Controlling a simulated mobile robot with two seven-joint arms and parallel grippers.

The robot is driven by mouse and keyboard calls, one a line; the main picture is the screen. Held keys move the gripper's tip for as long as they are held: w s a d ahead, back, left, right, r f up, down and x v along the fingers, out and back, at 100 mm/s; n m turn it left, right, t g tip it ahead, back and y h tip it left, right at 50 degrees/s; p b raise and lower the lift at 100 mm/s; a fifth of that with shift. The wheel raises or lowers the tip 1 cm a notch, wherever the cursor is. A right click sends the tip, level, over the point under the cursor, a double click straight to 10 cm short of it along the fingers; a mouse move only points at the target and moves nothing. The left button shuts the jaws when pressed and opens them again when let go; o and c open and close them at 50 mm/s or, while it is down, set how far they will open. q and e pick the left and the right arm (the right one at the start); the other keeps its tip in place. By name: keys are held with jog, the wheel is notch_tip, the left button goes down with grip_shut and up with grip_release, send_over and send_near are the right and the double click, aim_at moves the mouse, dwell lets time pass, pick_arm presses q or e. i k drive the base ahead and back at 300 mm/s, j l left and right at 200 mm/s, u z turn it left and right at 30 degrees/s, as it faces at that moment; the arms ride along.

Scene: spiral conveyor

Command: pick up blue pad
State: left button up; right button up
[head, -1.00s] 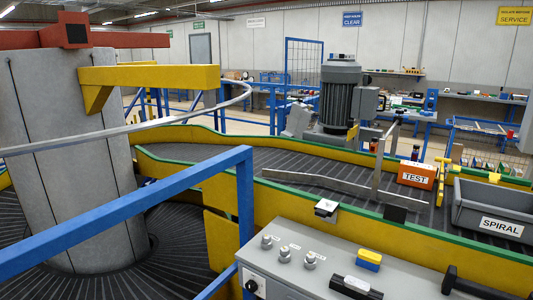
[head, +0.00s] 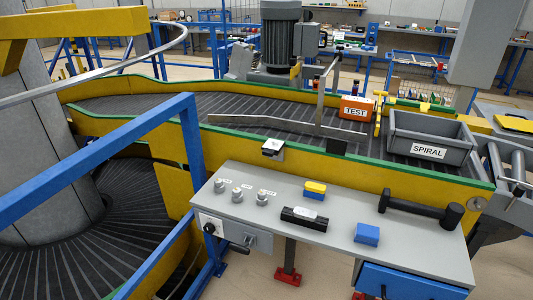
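A small blue block (head: 367,235), which looks like the blue pad, lies on the grey top of the control bench (head: 265,222), right of its middle. Its top is bare and nothing covers it. A second small block, yellow over blue (head: 315,190), lies farther back on the same top. Neither of my grippers shows in the head view.
A black device (head: 304,219) and a black dumbbell-shaped tool (head: 420,208) flank the blue block. Knobs (head: 236,195) stand at the left. Behind runs a conveyor with a grey SPIRAL bin (head: 430,138) and an orange TEST box (head: 356,108). A blue rail (head: 190,150) rises at left.

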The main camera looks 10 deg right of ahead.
aim_at(365, 234)
jog(key=z, duration=1.2)
